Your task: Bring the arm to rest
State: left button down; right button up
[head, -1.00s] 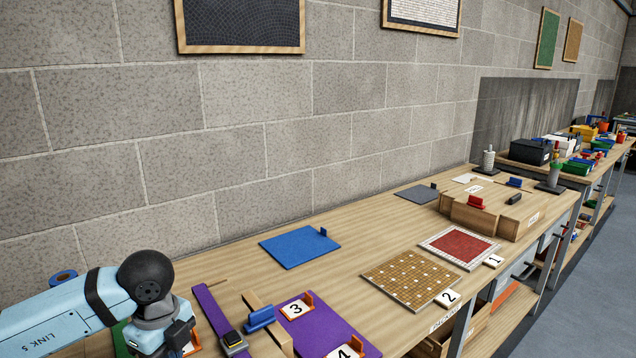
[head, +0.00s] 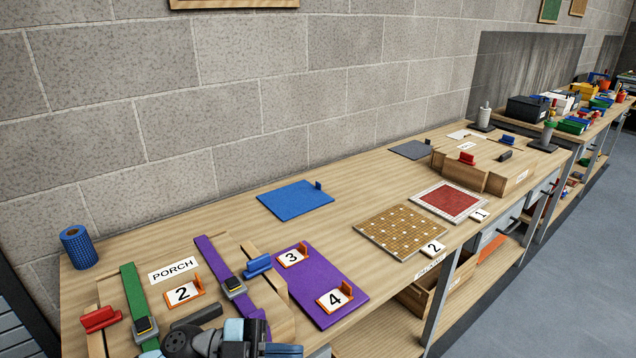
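Part of one of my arms (head: 215,343), with dark joints and a light blue band, shows at the bottom edge, in front of the porch case. I cannot tell for sure which arm it is. No fingertips are clear there, and my other arm is out of view. The wooden case labelled PORCH (head: 172,271) lies on the bench, with a green strap (head: 133,292) and a purple strap (head: 215,262) across it. An orange holder with card 2 (head: 184,292) stands on it. My arm hides part of the case's near edge.
A purple panel (head: 312,272) with cards 3 and 4, a blue panel (head: 296,198), a tan mosaic (head: 402,230) and a red mosaic (head: 449,201) lie on the bench. A blue roll (head: 78,247) stands at left. Bare bench lies around the blue panel. A wall (head: 250,90) rises behind.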

pick_arm(q)
jog(key=w+a+f+n+t+y+p, duration=0.15)
jog(key=a+f+n+t+y, duration=0.25)
jog(key=n+t, duration=0.5)
jog(key=w+a+f+n+t+y+p, duration=0.15)
jog(key=a+f+n+t+y, duration=0.25)
jog(key=n+t, duration=0.45)
jog(key=s+a+f+n+g+y, duration=0.2)
jog(key=s+a+f+y, duration=0.1)
jog(key=s+f, duration=0.3)
jog(key=s+a+f+n+g+y, duration=0.3)
jog(key=s+a+f+y, duration=0.1)
jog(key=f, duration=0.7)
jog(key=shift+s+a+f+y+p, duration=0.3)
jog(key=shift+s+y, duration=0.4)
jog(key=shift+s, duration=0.55)
jog(key=shift+d, duration=0.1)
